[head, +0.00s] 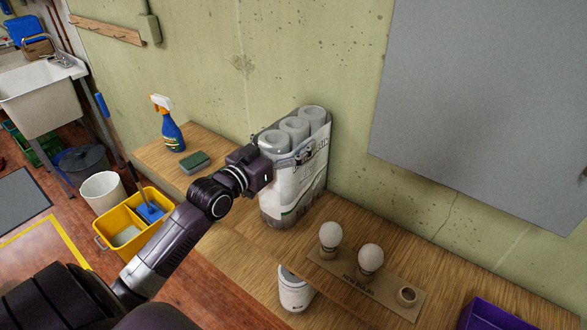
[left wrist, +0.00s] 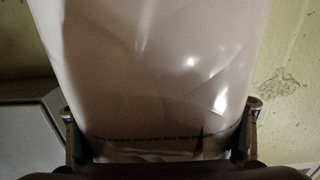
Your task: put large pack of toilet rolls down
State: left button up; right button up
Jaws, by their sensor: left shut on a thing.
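The large pack of toilet rolls (head: 297,178) is a tall clear-wrapped pack with grey-white rolls showing at its top. In the head view it is upright at the wooden bench, close to the green wall. My left gripper (head: 268,163) is at the pack's upper left side, shut on it. In the left wrist view the pack (left wrist: 155,70) fills the middle, with a finger of the left gripper (left wrist: 160,135) on either side of it. Whether the pack's base touches the bench top cannot be told. My right gripper is not in view.
On the wooden bench (head: 235,240) are a blue spray bottle (head: 172,132), a green sponge (head: 195,163) and a holder with two bulbs (head: 365,285). A white roll or can (head: 295,290) shows below. A purple bin (head: 495,318) is at the lower right. A grey panel (head: 480,100) hangs on the wall.

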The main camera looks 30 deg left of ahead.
pick_arm(q)
jog(key=shift+r, duration=0.35)
